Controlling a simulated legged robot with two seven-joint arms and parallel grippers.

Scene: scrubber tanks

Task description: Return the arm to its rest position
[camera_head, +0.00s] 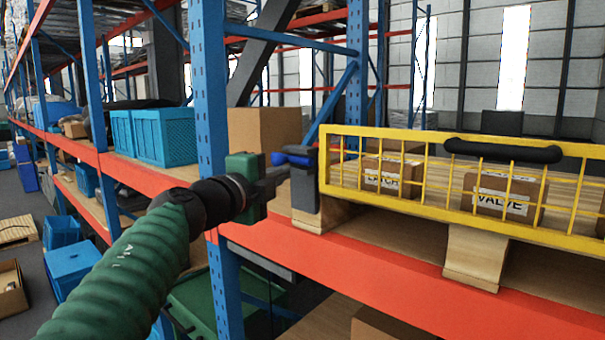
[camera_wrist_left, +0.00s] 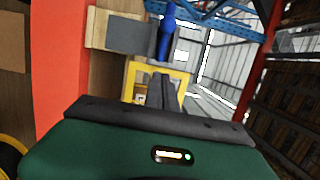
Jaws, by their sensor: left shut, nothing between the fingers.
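My left arm, in a green ribbed sleeve, reaches in from the lower left in the head view. Its left gripper (camera_head: 277,175) is shut and empty. It is in front of the rack, just left of a grey latch block (camera_head: 305,188) with a blue handle (camera_head: 294,156). The gripper partly overlaps the block in the picture, and I cannot tell the exact gap. In the left wrist view the dark fingers (camera_wrist_left: 165,92) point toward the blue handle (camera_wrist_left: 168,32), which stands apart beyond them. My right gripper is not in view.
A yellow mesh gate (camera_head: 450,190) with a black padded handle (camera_head: 502,151) closes the shelf at right. Boxes (camera_head: 505,197) sit behind it. An orange beam (camera_head: 400,285) and a blue upright (camera_head: 209,100) are close to my arm. Blue crates (camera_head: 165,136) stand left.

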